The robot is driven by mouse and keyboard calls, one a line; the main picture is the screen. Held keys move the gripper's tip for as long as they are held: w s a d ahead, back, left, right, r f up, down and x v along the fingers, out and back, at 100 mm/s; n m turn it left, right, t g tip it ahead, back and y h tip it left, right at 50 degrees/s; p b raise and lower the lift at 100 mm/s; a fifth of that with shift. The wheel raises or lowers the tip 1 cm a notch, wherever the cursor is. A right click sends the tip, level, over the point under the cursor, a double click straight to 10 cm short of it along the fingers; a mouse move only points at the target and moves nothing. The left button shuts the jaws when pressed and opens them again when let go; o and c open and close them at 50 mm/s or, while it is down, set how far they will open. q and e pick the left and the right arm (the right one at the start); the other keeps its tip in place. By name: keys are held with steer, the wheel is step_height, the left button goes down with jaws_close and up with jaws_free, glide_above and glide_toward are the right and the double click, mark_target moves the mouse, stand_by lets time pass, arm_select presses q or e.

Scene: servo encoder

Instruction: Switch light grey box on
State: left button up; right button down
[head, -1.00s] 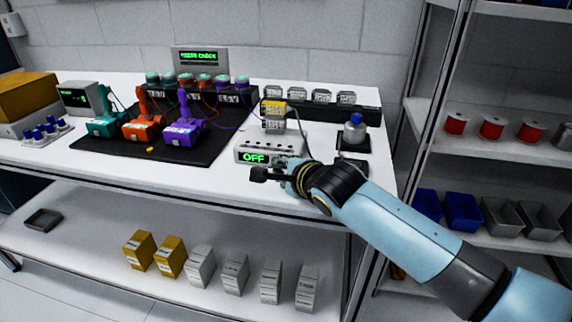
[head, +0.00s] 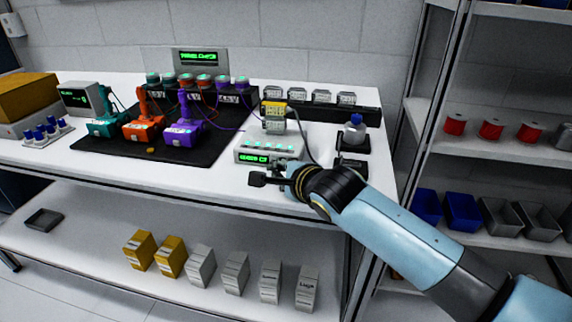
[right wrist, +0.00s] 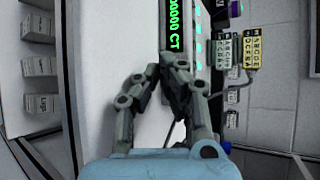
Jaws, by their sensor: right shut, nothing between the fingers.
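The light grey box (head: 268,147) sits on the white bench near its front edge. Its front display is lit green and reads a count ending in "CT", and several green lights glow on its top. In the right wrist view the box (right wrist: 196,16) is at the top, with the display reading "00000 CT". My right gripper (head: 262,178) is shut and empty, just in front of the box, apart from its display. In the right wrist view its fingertips (right wrist: 166,66) meet just below the box. My left gripper is not in view.
A yellow-and-white module (head: 273,115) stands behind the box, with a cable. Purple (head: 184,132), orange and teal devices stand on a black mat to the left.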

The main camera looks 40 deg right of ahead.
steer(key=shift+s+a, duration=2)
steer(key=shift+a, duration=0.25)
steer(key=shift+f, duration=0.1)
